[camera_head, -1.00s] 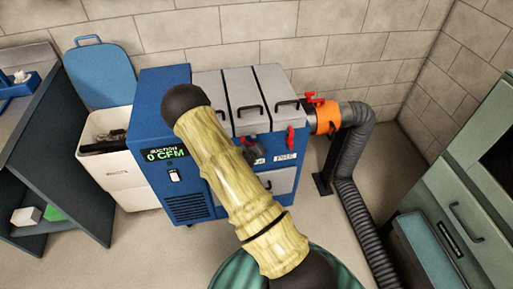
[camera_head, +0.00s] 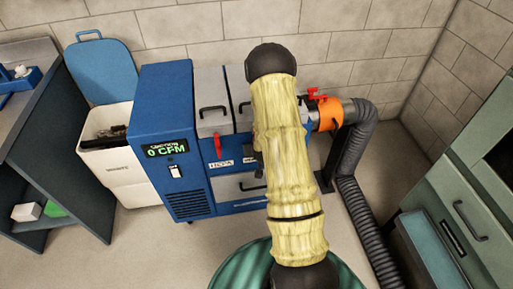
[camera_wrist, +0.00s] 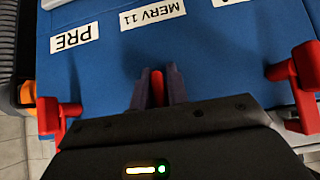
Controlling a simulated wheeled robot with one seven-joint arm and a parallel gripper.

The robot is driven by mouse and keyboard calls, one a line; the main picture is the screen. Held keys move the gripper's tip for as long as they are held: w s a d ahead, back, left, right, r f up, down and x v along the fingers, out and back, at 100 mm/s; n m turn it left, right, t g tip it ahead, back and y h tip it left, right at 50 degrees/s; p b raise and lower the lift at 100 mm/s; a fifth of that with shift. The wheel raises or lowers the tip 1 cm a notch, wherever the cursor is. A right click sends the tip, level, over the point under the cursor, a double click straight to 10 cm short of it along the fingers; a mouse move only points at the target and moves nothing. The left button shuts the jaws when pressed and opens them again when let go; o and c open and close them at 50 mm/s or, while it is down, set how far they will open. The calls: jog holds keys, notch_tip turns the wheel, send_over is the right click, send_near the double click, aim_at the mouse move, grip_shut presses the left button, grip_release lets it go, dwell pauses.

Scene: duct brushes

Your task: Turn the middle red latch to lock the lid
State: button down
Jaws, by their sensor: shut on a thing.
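The blue filter box (camera_head: 160,115) has grey lids on top, and the middle lid (camera_head: 239,85) is partly hidden by my arm. In the wrist view, the middle red latch (camera_wrist: 157,88) sits between the two dark fingers of my gripper (camera_wrist: 158,75), below the MERV 11 label (camera_wrist: 152,15). My gripper is shut on this latch. Its lower part is hidden by the gripper body. In the head view, my arm hides the middle latch and most of my gripper.
The left red latch (camera_head: 187,146) hangs down by the HEPA label (camera_head: 221,164). In the wrist view, red latches stand on either side, one by the PRE label (camera_wrist: 75,38). An orange collar (camera_head: 327,114) and grey hose (camera_head: 355,150) are at right. The display reads 0 CFM.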

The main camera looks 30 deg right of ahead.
jog(key=shift+a+f, duration=0.1)
dwell(0.3)
jog(key=c, duration=1.5)
grip_release()
jog(key=p+v, duration=0.5)
jog(key=v, duration=1)
jog(key=shift+w+r, duration=0.15)
jog(key=shift+r, duration=0.05)
jog(key=shift+p, duration=0.65)
jog(key=p, duration=0.4)
jog(key=shift+s+r, duration=0.25)
jog(key=shift+r, duration=0.1)
jog(key=p, duration=0.3)
jog(key=shift+s+r, duration=0.2)
jog(key=shift+s, duration=0.05)
